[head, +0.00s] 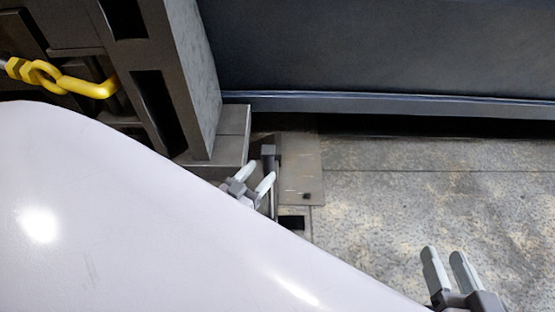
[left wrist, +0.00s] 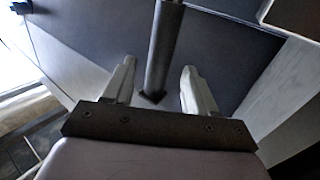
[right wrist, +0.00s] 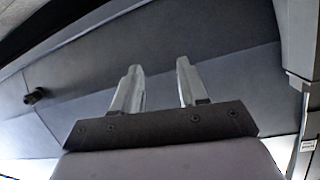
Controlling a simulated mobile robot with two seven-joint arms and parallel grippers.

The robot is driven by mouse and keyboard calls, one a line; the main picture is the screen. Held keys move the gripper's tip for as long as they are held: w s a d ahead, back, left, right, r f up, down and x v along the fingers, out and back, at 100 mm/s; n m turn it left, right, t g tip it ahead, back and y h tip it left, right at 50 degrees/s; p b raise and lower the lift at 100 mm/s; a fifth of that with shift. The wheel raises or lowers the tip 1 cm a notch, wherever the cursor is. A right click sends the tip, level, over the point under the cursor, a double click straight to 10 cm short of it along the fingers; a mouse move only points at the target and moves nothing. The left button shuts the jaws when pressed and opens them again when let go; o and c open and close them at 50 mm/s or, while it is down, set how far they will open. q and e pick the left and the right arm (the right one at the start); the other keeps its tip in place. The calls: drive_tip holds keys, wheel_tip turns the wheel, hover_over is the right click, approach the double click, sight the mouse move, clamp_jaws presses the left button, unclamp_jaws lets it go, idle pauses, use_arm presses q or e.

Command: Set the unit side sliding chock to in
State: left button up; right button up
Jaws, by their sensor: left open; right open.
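The chock's dark upright handle (head: 268,165), with a square block on top, stands beside a flat metal plate (head: 303,170) on the floor. I take it for the unit side sliding chock. My left gripper (head: 256,175) is open right at this handle. In the left wrist view a dark bar (left wrist: 165,45) runs down between the open fingers (left wrist: 159,75); whether they touch it cannot be told. The handle's lower part is partly hidden by the gripper and a large white surface. My right gripper (head: 444,256) is open and empty; it also shows in the right wrist view (right wrist: 157,80).
A grey steel post (head: 190,75) stands just left of the handle. A yellow hook and chain (head: 85,86) hang at the upper left. A dark wall (head: 370,50) closes the back.

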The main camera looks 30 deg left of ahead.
sight(265, 168)
use_arm(q)
drive_tip(key=w+b, duration=0.2)
drive_tip(key=w, duration=0.3)
drive_tip(key=shift+w+d, duration=0.15)
drive_tip(key=shift+w, duration=0.65)
use_arm(e)
drive_tip(key=shift+s+d+r+n+t, duration=0.2)
drive_tip(key=shift+s+d+n+t, duration=0.1)
drive_tip(key=shift+d+n+t, duration=0.35)
drive_tip(key=shift+d, duration=0.1)
use_arm(q)
clamp_jaws()
